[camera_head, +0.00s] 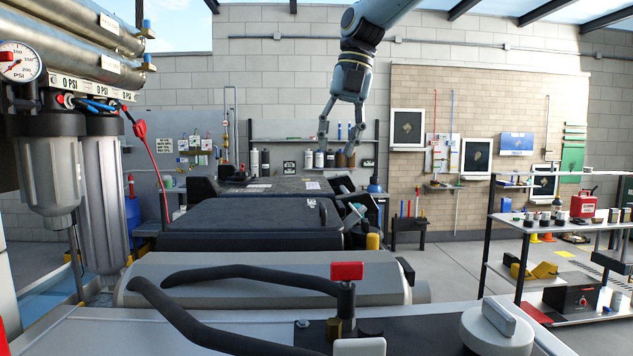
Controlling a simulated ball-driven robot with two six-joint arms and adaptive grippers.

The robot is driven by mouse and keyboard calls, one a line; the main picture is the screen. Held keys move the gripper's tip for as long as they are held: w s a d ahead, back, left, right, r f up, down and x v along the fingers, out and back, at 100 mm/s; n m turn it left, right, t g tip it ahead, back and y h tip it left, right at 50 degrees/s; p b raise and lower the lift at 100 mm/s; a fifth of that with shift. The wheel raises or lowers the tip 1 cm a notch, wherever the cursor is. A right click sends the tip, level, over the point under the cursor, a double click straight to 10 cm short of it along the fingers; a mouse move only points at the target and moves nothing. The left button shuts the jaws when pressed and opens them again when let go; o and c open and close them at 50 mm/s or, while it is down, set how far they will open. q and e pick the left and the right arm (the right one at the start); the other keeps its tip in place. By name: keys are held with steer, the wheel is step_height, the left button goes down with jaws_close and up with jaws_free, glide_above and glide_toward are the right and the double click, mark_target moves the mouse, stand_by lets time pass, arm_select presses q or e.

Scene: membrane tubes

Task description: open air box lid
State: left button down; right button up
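A dark box with a broad flat lid (245,222) lies in the middle of the view, and the lid appears shut. Another dark flat-topped unit (270,186) with small labels sits just behind it. I cannot tell for sure which of them is the air box. My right gripper (338,143) hangs from the top of the view with its fingers spread and nothing between them. It points down, above and apart from the dark units in the picture. My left gripper is not in view.
Black hoses (245,271) and a valve with a red handle (347,271) cross the foreground. Filter housings (105,195) and a pressure gauge (18,62) stand at left. A shelf rack (560,226) with several items is at right. Floor (445,260) is clear between.

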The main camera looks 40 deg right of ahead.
mark_target(323, 205)
steer(key=p+x, duration=0.1)
steer(key=x, duration=0.4)
steer(key=p+x, duration=0.2)
steer(key=x, duration=0.2)
steer(key=shift+s+a+f, duration=0.1)
steer(key=shift+a+f, duration=0.2)
steer(key=shift+f, duration=0.45)
jaws_close()
